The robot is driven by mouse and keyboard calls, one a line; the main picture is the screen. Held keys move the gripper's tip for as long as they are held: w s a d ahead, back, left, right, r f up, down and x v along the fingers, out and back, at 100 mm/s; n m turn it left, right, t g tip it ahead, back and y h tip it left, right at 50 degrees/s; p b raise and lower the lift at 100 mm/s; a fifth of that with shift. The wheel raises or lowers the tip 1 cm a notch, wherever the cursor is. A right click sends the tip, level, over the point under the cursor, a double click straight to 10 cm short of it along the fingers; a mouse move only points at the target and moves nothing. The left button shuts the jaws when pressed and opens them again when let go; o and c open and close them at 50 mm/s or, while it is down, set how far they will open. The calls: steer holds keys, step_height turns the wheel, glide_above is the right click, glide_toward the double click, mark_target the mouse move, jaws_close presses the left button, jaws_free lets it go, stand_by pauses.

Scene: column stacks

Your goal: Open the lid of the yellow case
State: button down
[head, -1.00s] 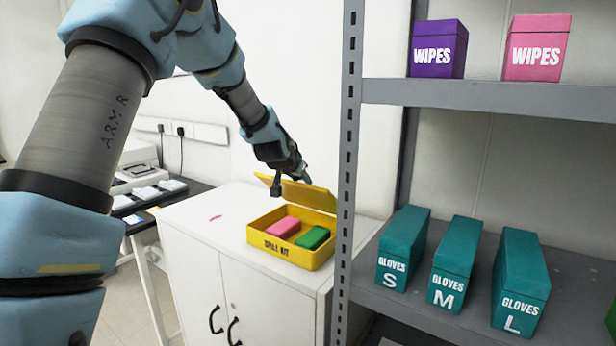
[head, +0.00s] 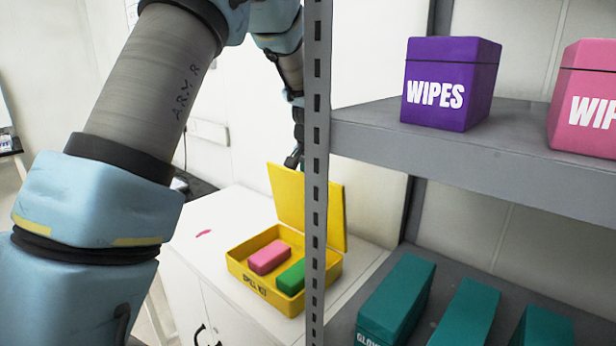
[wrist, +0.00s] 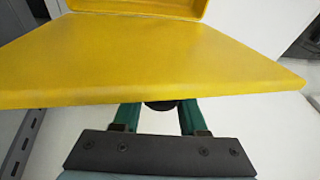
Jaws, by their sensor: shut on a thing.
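The yellow case (head: 250,285), marked as a spill kit, sits on the white cabinet. Its lid (head: 290,202) stands raised, close to upright, at the back of the case. A pink block (head: 269,258) and a green block (head: 291,276) lie inside. In the head view my gripper is at the lid's top edge, mostly hidden behind the lid and shelf post. In the wrist view the lid (wrist: 170,60) fills the upper part. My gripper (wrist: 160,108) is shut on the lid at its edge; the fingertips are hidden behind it.
A grey shelf post (head: 317,120) stands in front of the case's right part. The shelf holds a purple wipes box (head: 450,85), a pink wipes box (head: 590,100) and several teal glove boxes (head: 395,300). The cabinet top (head: 205,250) left of the case is mostly clear.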

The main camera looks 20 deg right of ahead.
steer(key=shift+d+f, duration=0.15)
steer(key=shift+f, duration=0.05)
stand_by(0.4)
steer(key=shift+c, duration=2.3)
jaws_free()
steer(key=shift+w, duration=0.1)
steer(key=shift+r, duration=0.2)
steer(key=b+v, duration=0.3)
steer(key=v, duration=0.7)
steer(key=shift+d+r, duration=0.2)
steer(key=shift+r, duration=0.05)
